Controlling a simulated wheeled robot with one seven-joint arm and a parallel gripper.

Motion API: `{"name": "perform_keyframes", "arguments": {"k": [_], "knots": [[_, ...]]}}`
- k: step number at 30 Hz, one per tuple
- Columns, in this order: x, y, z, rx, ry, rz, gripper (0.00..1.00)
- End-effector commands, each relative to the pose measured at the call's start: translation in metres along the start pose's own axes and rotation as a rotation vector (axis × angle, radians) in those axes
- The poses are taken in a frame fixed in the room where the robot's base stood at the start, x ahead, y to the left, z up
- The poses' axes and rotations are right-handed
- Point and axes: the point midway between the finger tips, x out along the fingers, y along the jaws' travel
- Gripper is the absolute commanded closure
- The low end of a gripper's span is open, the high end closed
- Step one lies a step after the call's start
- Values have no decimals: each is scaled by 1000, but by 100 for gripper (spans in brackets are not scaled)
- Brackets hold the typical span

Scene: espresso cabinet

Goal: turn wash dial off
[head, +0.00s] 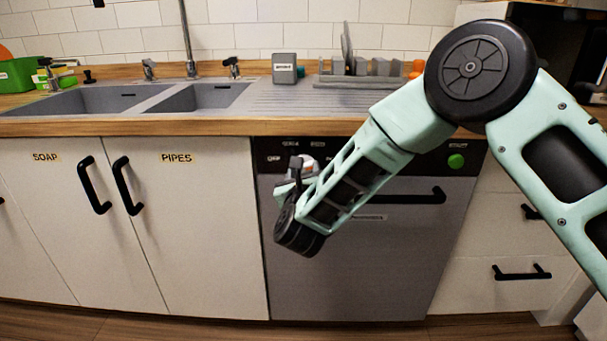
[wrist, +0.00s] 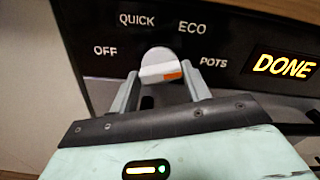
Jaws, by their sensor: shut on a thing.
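The wash dial (wrist: 158,60) is a pale grey-white knob on the dishwasher's black control panel (wrist: 236,38). The labels OFF, QUICK, ECO and POTS are spread around it, with OFF on the left and POTS on the right. An orange mark shows on the dial's lower right part, on the POTS side. My gripper (wrist: 163,84) has one finger on each side of the dial and is shut on it. In the head view my gripper (head: 298,170) is at the upper left of the dishwasher front and mostly hides the dial.
A lit display (wrist: 284,66) reads DONE, right of the dial. The dishwasher door (head: 345,270) is closed, with a black handle (head: 410,197). A green button (head: 456,161) is at the panel's right end. Closed cabinets marked SOAP and PIPES (head: 195,220) stand to the left.

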Motion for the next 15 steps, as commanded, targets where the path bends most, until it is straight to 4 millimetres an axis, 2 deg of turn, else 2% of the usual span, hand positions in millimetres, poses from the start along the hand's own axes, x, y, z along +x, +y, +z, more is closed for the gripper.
{"name": "perform_keyframes", "arguments": {"k": [15], "knots": [[0, 2, -2, -439, 0, 0, 76]]}}
